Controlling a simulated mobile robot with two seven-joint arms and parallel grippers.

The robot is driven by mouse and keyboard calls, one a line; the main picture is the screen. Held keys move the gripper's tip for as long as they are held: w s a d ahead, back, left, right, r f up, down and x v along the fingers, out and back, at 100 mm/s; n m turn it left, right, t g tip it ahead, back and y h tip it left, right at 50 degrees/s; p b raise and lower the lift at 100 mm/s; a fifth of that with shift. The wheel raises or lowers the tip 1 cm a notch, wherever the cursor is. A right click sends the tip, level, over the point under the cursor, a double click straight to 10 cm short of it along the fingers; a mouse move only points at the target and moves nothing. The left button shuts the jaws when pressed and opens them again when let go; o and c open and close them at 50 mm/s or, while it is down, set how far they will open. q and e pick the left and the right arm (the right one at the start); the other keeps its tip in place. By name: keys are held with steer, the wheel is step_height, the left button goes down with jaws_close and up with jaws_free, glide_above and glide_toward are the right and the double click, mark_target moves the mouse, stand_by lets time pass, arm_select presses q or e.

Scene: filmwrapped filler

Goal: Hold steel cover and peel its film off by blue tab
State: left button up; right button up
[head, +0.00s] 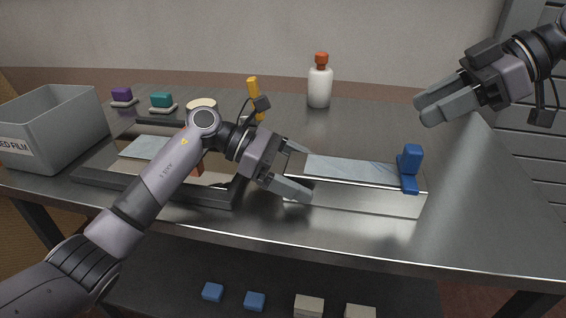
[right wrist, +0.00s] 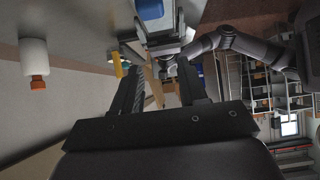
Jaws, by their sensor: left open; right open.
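The steel cover (head: 340,195) lies on the table right of centre, with a pale bluish film (head: 350,170) on its top. The blue tab (head: 411,160) stands upright at the cover's right end; a blue piece, likely this tab (right wrist: 150,8), shows at the top edge of the right wrist view. My left gripper (head: 300,175) is open at the cover's left end, one finger on the far side and one on the near side; I cannot tell whether they touch it. My right gripper (head: 427,111) is open and empty, raised above the table, up and right of the tab.
A grey bin (head: 60,130) with a label stands at the far left. A dark tray (head: 160,190) sits behind my left arm. A white bottle (head: 319,88), a yellow tool (head: 253,88), and purple (head: 121,95) and teal (head: 161,100) blocks stand behind. The table's right side is clear.

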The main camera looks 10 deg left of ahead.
arm_select(q)
steer(key=shift+x, duration=1.1)
